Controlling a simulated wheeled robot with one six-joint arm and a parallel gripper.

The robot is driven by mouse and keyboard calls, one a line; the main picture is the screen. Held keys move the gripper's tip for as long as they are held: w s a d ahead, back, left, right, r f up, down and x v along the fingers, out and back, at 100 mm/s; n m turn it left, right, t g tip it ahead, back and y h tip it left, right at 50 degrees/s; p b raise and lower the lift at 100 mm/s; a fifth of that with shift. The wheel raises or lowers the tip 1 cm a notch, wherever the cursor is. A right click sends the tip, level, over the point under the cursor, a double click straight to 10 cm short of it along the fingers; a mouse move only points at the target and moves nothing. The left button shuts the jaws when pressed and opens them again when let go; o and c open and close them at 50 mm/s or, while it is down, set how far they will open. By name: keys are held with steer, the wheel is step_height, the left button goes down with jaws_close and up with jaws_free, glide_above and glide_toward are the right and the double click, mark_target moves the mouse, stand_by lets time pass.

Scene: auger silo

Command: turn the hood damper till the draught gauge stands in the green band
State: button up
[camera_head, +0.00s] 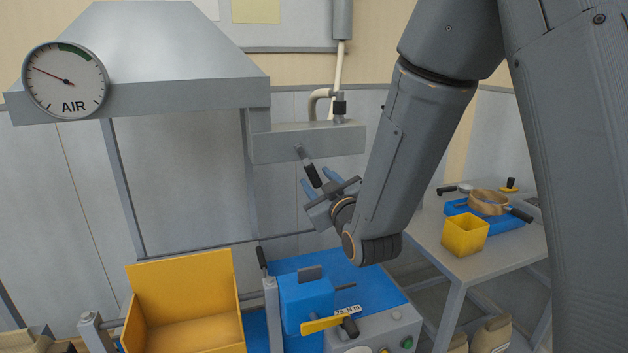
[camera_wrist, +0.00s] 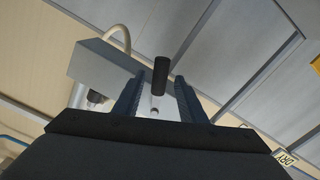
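The round white draught gauge (camera_head: 65,80), marked AIR, is on the hood (camera_head: 180,60) at the upper left. Its red needle points up and left, short of the green band (camera_head: 74,50) at the top of the dial. The damper lever (camera_head: 312,174) hangs from a grey box beside the hood, its black grip tilted down to the right. My gripper (camera_head: 317,188) is at the lower end of the grip. In the wrist view the black grip (camera_wrist: 160,76) stands between my two open fingers (camera_wrist: 159,98), with gaps on both sides.
The grey box (camera_head: 310,143) has a pipe on top, close above my gripper. Below are a yellow bin (camera_head: 190,305) and a blue machine (camera_head: 305,300) with a yellow lever (camera_head: 322,324). A side table (camera_head: 485,262) at right holds a yellow cup (camera_head: 465,236) and a sieve.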

steer(key=shift+s, duration=0.1)
